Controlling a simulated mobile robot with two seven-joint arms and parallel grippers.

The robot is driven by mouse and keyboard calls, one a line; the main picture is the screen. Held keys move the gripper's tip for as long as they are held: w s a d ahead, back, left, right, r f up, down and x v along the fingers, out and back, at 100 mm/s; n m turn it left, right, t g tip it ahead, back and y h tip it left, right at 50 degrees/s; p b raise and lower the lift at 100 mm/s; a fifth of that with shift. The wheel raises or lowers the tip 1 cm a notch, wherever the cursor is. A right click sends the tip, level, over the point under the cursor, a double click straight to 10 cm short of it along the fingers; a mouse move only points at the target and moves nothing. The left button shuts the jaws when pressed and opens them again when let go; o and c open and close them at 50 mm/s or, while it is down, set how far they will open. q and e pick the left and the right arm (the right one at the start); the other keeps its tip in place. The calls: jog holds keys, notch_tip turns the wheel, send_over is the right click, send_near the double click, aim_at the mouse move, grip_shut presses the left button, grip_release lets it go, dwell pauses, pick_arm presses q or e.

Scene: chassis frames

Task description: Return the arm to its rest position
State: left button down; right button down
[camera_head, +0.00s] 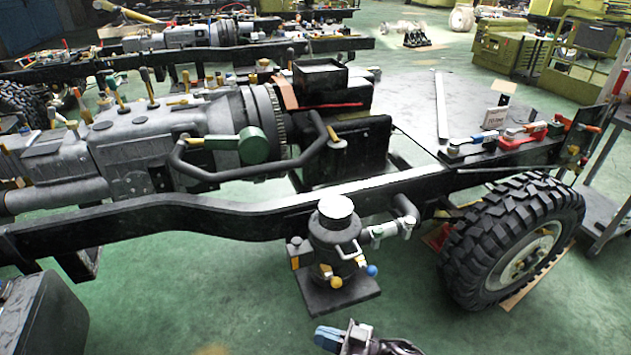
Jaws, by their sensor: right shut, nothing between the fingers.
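My right gripper (329,337) shows at the bottom edge, a little right of the middle. It has blue finger pads and a grey metal body. Its fingers are together with nothing between them. It is low in the picture, below the dark canister on its base plate, and looks apart from it. Most of my right arm is cut off by the lower edge. My left gripper is not in view.
A long black chassis rail (240,217) crosses the view. A dark canister (335,240) with a white top stands just beyond my gripper. A large tyre (465,250) is at the right. A dark box (40,315) is at lower left. Green floor (200,310) between is clear.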

jog(key=s+d+m+t+h+p, duration=0.1)
jog(key=s+d+m+t+h, duration=0.1)
jog(key=s+d+m+h, duration=0.3)
jog(key=s+d+m+t+h+p, duration=0.1)
jog(key=s+d+m+h, duration=0.4)
jog(key=s+d+h, duration=0.7)
jog(key=s+d+t, duration=0.1)
jog(key=d, duration=0.7)
jog(key=shift+r+t, duration=0.15)
jog(key=shift+t, duration=0.25)
jog(key=shift+d, duration=0.1)
